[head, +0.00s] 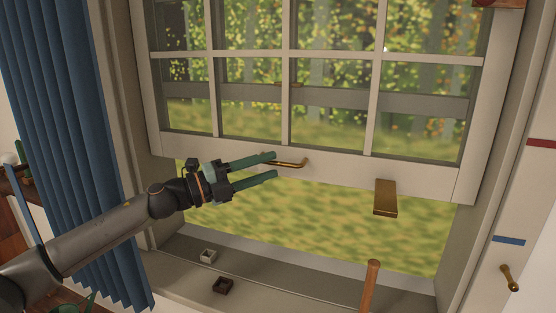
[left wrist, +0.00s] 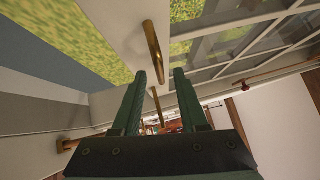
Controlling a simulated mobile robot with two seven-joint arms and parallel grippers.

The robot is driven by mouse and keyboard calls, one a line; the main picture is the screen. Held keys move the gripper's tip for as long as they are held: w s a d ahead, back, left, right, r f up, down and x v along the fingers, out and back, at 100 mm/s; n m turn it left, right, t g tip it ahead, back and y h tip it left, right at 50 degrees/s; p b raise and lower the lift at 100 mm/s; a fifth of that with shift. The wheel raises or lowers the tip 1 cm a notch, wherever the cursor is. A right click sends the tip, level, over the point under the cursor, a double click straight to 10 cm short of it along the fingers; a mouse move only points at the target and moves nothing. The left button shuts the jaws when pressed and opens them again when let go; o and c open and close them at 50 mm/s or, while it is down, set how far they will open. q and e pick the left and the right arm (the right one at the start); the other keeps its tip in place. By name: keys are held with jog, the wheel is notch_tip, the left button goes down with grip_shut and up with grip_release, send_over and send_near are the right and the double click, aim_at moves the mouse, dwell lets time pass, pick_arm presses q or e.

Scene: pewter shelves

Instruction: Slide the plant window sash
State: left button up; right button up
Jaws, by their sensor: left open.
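The white window sash (head: 340,163) with several panes stands raised, with an open gap of green and yellow outdoors below its bottom rail. A curved brass handle (head: 293,164) sits on the bottom rail; it also shows in the left wrist view (left wrist: 152,52). My left gripper (head: 274,165) is open, its green fingers pointing right at the handle's left end. In the left wrist view, the handle's near end reaches toward the gap between the fingertips (left wrist: 160,75); I cannot tell whether they touch. My right gripper is not in view.
A brass block (head: 385,199) is on the rail's right part. A wooden stick (head: 370,288) stands up in front of the sill. A pale square item (head: 207,256) and a dark one (head: 222,286) lie on the sill. A blue curtain (head: 65,120) hangs left.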

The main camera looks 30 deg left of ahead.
aim_at(274, 164)
pick_arm(q)
jog(key=shift+p+x, duration=0.75)
jog(key=shift+x, duration=0.5)
jog(key=shift+w+d+r, duration=0.1)
jog(key=shift+w+d, duration=0.2)
jog(key=shift+w, duration=0.05)
grip_shut()
dwell(0.5)
